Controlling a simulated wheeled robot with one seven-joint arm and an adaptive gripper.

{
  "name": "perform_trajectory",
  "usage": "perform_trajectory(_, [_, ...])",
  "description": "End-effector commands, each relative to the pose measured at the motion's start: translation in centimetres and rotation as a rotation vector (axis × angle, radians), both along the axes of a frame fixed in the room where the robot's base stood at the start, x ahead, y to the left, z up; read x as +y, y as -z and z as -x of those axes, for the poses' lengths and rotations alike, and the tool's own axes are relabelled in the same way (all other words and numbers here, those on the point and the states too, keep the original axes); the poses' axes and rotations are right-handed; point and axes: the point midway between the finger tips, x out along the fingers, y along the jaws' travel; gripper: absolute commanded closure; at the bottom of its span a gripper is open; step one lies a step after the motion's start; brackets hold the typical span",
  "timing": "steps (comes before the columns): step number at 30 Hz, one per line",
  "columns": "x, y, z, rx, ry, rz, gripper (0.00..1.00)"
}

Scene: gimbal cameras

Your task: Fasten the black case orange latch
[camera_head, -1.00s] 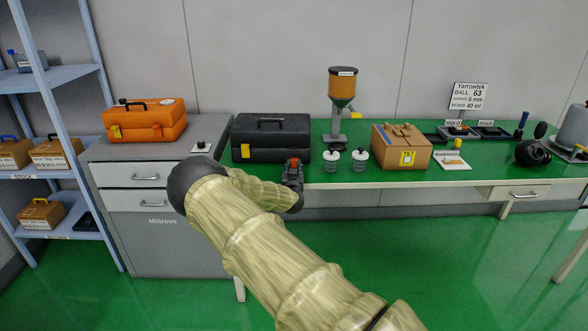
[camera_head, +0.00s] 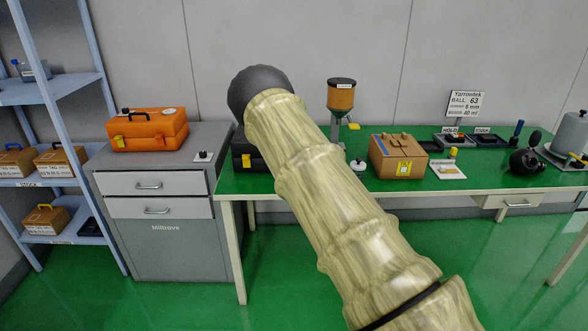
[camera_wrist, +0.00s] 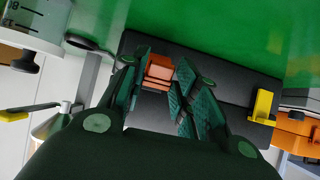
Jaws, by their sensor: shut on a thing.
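The black case (camera_head: 244,161) stands on the green bench and is mostly hidden behind my arm in the head view. Its yellow latch (camera_head: 255,161) shows at the arm's left edge, and it also shows at the right in the wrist view (camera_wrist: 263,105). In the wrist view the case's dark body (camera_wrist: 225,83) lies beyond my fingers. The orange latch (camera_wrist: 159,68) sits between the two fingers of my gripper (camera_wrist: 164,76), which is shut on it. My gripper is hidden in the head view. Whether the latch is seated cannot be told.
An orange case (camera_head: 148,130) stands on the grey drawer cabinet (camera_head: 165,235) at left. A hopper (camera_head: 341,95), a cardboard box (camera_head: 399,156) and other equipment stand right of my arm. The green bench front (camera_head: 310,191) lies behind my arm.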

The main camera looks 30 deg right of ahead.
Motion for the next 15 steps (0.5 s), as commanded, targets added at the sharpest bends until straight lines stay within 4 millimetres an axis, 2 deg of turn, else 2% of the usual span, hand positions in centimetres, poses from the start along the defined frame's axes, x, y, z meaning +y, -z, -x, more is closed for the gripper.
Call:
perform_trajectory(1, [-0.2,-0.7,-0.3,0.020,0.001,-0.022,0.94])
perform_trajectory(15, [-1.2,-2.1,-1.5,0.264,0.001,-0.186,0.94])
